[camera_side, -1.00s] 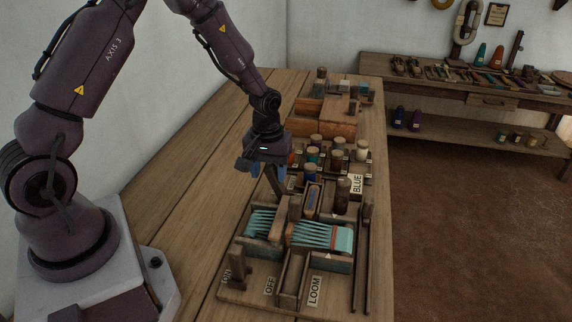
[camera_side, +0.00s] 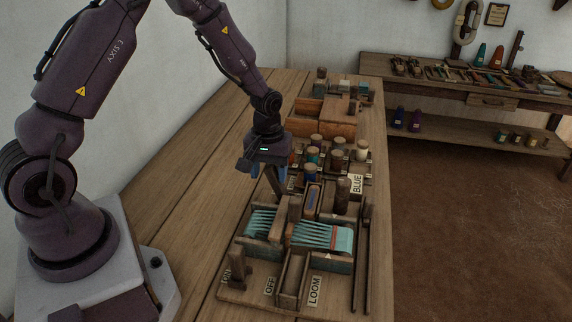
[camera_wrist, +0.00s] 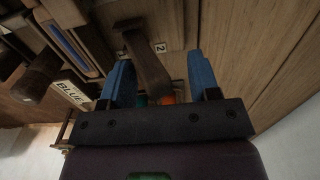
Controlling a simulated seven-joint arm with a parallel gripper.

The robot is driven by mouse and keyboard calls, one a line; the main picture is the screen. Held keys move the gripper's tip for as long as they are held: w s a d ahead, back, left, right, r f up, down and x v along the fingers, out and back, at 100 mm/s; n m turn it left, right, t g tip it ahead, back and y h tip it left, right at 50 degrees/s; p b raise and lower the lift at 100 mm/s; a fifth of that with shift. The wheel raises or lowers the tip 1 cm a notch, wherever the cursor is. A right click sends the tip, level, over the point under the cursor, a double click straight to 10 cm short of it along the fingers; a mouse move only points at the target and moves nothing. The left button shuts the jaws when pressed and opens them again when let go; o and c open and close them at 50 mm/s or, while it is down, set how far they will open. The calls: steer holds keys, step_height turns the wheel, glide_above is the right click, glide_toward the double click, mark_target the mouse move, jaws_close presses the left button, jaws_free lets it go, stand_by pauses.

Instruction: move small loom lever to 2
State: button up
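The small loom lever is a dark wooden handle (camera_wrist: 147,65) in the wrist view, leaning near a white label marked 2 (camera_wrist: 160,47). It also shows in the side view (camera_side: 273,183), below my gripper at the far left corner of the loom. My gripper (camera_wrist: 161,75) has two blue fingers, spread apart on either side of the handle's upper end, with a gap visible on both sides. In the side view my gripper (camera_side: 268,172) points down over the lever. The other position marks are not readable.
The loom (camera_side: 246,290) with teal threads (camera_side: 320,236) and labels OFF and LOOM stands nearer the camera. Several spools and a BLUE label (camera_side: 356,184) stand right of my gripper.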

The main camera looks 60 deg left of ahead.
steer(key=shift+s+f, duration=0.1)
steer(key=shift+s, duration=0.1)
steer(key=shift+w+r, duration=0.15)
steer(key=shift+r, duration=3.2)
steer(key=s+d+r+m+t, duration=0.2)
steer(key=s+d+r+m, duration=0.2)
steer(key=s+r, duration=0.5)
steer(key=s+d+r+m+t, duration=0.3)
steer(key=s+d+r+m, duration=0.1)
steer(key=s+r, duration=0.5)
step_height(320, 180, up, 2)
steer(key=shift+s+d+r+m+t, duration=0.15)
steer(key=shift+s+d+m+t, duration=0.15)
steer(key=shift+d+m, duration=0.15)
